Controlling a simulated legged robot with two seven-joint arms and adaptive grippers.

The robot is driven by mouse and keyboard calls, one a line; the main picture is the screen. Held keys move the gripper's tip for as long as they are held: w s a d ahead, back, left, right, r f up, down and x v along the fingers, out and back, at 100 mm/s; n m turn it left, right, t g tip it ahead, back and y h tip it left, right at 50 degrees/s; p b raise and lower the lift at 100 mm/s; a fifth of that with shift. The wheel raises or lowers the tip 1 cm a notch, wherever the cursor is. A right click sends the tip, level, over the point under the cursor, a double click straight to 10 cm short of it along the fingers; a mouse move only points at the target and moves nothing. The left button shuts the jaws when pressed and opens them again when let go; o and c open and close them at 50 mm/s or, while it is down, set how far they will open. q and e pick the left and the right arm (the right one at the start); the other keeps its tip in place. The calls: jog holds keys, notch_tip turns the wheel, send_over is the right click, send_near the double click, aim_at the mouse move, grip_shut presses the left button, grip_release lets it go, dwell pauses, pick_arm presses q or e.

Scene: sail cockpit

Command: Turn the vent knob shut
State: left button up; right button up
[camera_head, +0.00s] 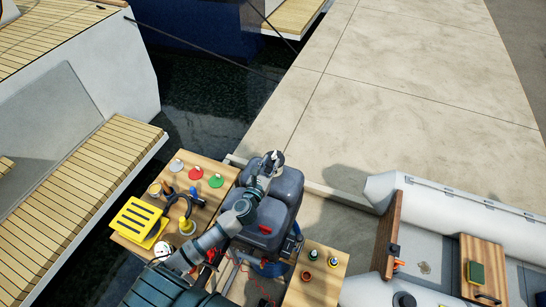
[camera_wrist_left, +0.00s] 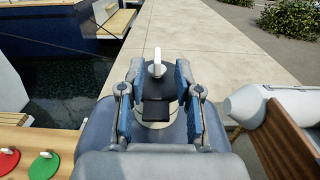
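A dark round knob with an upright white handle (camera_wrist_left: 157,64) lies just beyond my left gripper (camera_wrist_left: 159,72) in the left wrist view. It looks like the vent knob, at the far end of the grey tanks. In the head view the knob (camera_head: 277,156) is small and partly covered by my gripper (camera_head: 268,167). The two fingers are spread, one on each side, with a visible gap around the handle. I cannot tell whether they touch the disc's rim. A dark block and a pale round base show between the fingers. My right gripper is out of view.
Grey tanks (camera_head: 285,190) sit under my left arm. A wooden board (camera_head: 215,205) on the left holds red (camera_head: 195,172) and green (camera_head: 216,181) discs and a yellow slotted block (camera_head: 138,221). A smaller board (camera_head: 318,290) with small items is right. Concrete dock lies beyond.

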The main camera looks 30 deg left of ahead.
aim_at(274, 156)
pick_arm(q)
jog(key=shift+w+a+f, duration=0.1)
jog(key=shift+w+a, duration=0.15)
jog(key=shift+w, duration=0.45)
jog(key=shift+w+a+f, duration=0.1)
jog(key=shift+w+a, duration=0.1)
jog(key=shift+w, duration=0.45)
jog(key=shift+d+r, duration=0.1)
jog(key=shift+d, duration=0.05)
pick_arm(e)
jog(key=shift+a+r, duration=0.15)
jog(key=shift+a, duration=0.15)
pick_arm(q)
jog(key=shift+d, duration=0.15)
jog(key=c, duration=0.6)
jog(key=shift+s, duration=0.1)
grip_shut()
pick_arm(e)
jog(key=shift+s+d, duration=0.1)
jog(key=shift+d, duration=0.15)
